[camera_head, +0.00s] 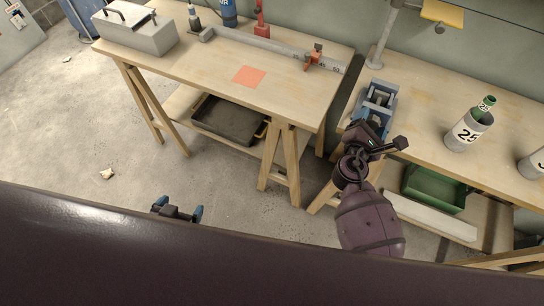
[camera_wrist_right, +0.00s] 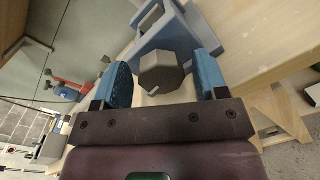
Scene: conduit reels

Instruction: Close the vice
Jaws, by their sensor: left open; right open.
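The blue-grey vice (camera_head: 380,92) stands at the left end of the right workbench. In the right wrist view the blue vice body (camera_wrist_right: 172,35) fills the top middle, with a dark grey hexagonal end piece (camera_wrist_right: 160,74) facing me. My right gripper (camera_wrist_right: 163,78) is open, its two blue fingers on either side of that piece; I cannot tell whether they touch it. In the head view my right gripper (camera_head: 371,129) is at the vice's near end, partly hidden by my wrist. My left gripper (camera_head: 177,211) is open and empty, low over the floor, away from the benches.
A green bin (camera_head: 434,188) sits below. The left workbench (camera_head: 205,65) holds a long bar with a red clamp (camera_head: 313,56) and a metal box (camera_head: 135,30).

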